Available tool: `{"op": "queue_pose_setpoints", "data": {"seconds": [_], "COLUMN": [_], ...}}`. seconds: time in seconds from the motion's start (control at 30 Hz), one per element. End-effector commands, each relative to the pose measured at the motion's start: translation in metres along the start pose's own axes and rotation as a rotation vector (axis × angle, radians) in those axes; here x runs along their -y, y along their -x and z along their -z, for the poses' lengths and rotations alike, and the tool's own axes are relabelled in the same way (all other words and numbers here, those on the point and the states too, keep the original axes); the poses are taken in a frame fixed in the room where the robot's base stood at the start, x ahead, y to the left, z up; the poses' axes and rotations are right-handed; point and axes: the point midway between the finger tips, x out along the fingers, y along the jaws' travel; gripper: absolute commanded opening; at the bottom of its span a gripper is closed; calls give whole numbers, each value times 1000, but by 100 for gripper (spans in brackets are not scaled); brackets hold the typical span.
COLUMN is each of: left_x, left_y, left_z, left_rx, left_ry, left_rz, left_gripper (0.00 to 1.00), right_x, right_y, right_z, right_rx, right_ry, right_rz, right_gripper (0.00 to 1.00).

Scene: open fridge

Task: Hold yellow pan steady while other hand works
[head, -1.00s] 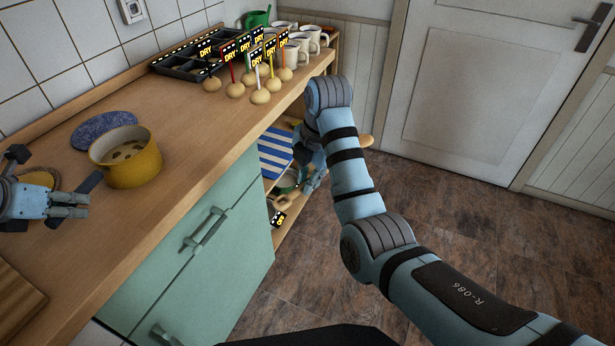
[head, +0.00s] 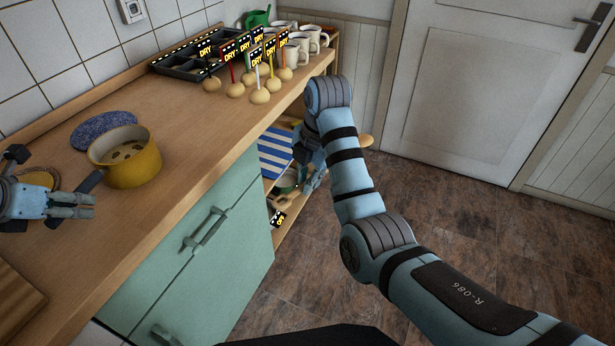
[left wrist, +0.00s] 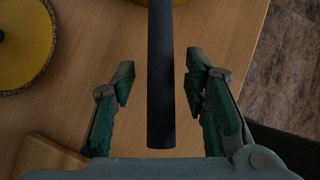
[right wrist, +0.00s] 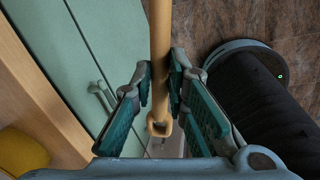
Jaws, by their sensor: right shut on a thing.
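The yellow pan (head: 133,168) stands upright on the wooden counter, with several brown lumps inside. Its dark handle (head: 90,181) points toward my left gripper (head: 92,206). In the left wrist view the handle (left wrist: 160,80) runs between the fingers of my left gripper (left wrist: 158,85). Those fingers are open, with a gap on each side. My right gripper (right wrist: 160,85) is shut on a wooden handle (right wrist: 160,40) with a looped end. In the head view my right gripper (head: 310,180) is low beside the open shelf, partly hidden by my right arm.
A blue speckled mat (head: 103,128) lies behind the pan. Several lumps with "DRY" signs, a black tray (head: 183,68) and white mugs (head: 300,52) stand farther back. The middle of the counter (head: 190,140) is clear.

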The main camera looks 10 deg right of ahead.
Motion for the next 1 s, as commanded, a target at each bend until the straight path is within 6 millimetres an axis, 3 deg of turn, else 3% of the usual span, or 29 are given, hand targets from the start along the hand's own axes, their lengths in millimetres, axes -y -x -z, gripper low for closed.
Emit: {"op": "queue_pose_setpoints", "data": {"seconds": [0.27, 0.37, 0.7, 0.8, 1.0], "left_x": [0, -1, -1, -1, 0], "left_y": [5, 21, 107, 118, 120], "left_z": [0, 0, 0, 0, 0], "left_rx": [1, 1, 1, 0, 0], "left_ry": [-1, -3, -2, 0, 0], "left_rz": [-1, -4, -4, -1, 1], "left_gripper": [41, 41, 41, 41, 41], "right_x": [0, 0, 0, 0, 0], "right_y": [0, 0, 0, 0, 0], "right_z": [0, 0, 0, 0, 0], "right_rx": [0, 0, 0, 0, 0], "right_ry": [0, 0, 0, 0, 0], "right_rz": [0, 0, 0, 0, 0], "right_gripper": [0, 0, 0, 0, 0]}}
